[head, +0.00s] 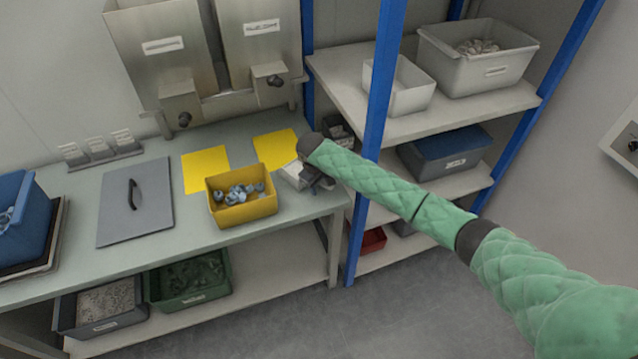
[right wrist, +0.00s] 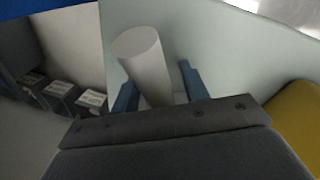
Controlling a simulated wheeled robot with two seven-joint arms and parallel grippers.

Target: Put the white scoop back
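The white scoop shows in the head view as a small pale shape (head: 292,174) at the right end of the bench, partly hidden by my right gripper (head: 316,182). In the right wrist view a white cylinder (right wrist: 146,60), seemingly its handle, stands up between the two blue fingers of my right gripper (right wrist: 158,86). The fingers are apart, with a gap visible beside the cylinder, and I see no clear grip on it. The rest of the scoop is hidden behind the gripper body. My left gripper is out of view.
A yellow bin (head: 242,211) with small parts stands just left of the gripper. Yellow sheets (head: 205,168) and a grey lid (head: 135,204) lie on the bench. Two metal hoppers (head: 160,55) hang behind. A blue shelf post (head: 379,85) stands close to my right arm.

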